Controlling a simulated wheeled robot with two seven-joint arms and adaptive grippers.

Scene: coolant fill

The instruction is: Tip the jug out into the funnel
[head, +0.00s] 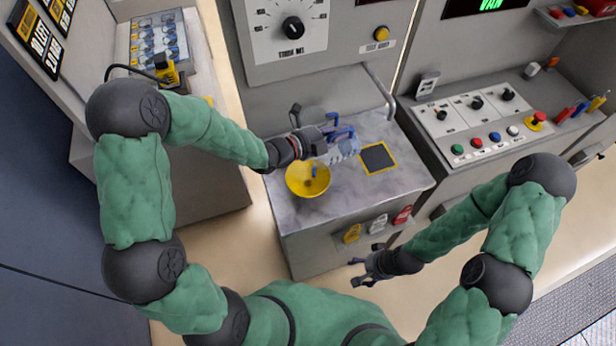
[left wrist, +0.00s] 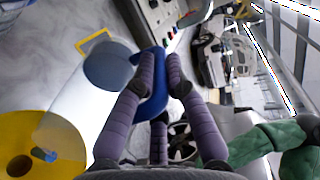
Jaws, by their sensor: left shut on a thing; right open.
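The jug (head: 347,151) is pale and translucent with a blue handle. My left gripper (head: 338,136) is shut on the handle (left wrist: 155,95) in the left wrist view. The jug body (left wrist: 82,108) lies tilted, its narrow end toward the yellow funnel (head: 298,187). In the left wrist view the funnel (left wrist: 65,130) is at lower left, partly behind the jug. A small blue piece shows over the funnel's bowl; I cannot tell whether it is spout or liquid. My right gripper (head: 357,272) is open and empty, low in front of the counter.
A grey marbled counter (head: 300,218) is under the funnel, with a yellow-edged dark pad (head: 378,158) to the right. A grey rail (head: 382,92) stands at its right rear edge. A button panel (head: 478,122) is farther right. Coloured tags (head: 377,224) hang on the counter's front.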

